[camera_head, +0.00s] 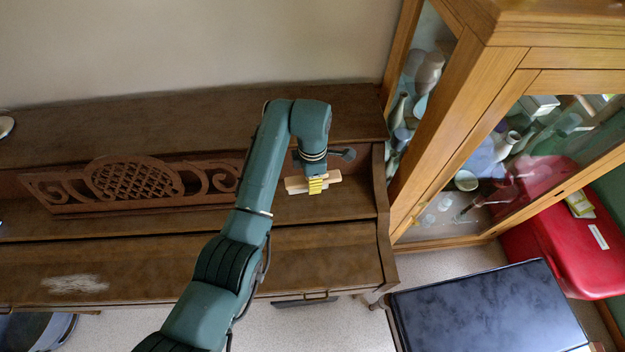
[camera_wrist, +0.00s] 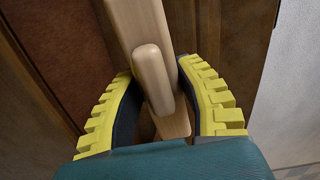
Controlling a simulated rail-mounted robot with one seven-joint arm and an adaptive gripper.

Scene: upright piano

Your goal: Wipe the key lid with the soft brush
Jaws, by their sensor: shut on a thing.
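The soft brush shows as a pale wooden block (camera_head: 295,186) at the right end of the piano, over the ledge behind the key lid. In the wrist view its wooden grip (camera_wrist: 151,78) sits between my yellow fingers; its bristles are hidden. My gripper (camera_head: 317,186) is shut on it, and the fingers also show in the wrist view (camera_wrist: 160,105). I cannot tell whether the brush touches the ledge. The key lid (camera_head: 160,262) is the closed brown front panel, with a whitish dusty patch (camera_head: 75,284) at its left. My arm crosses in front of the lid.
A carved music desk (camera_head: 130,182) stands behind the lid, left of my arm. A glass-fronted cabinet (camera_head: 490,130) stands close to the piano's right end. A dark-topped bench (camera_head: 490,310) and a red case (camera_head: 560,235) are at the right. The lid's left half is clear of objects.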

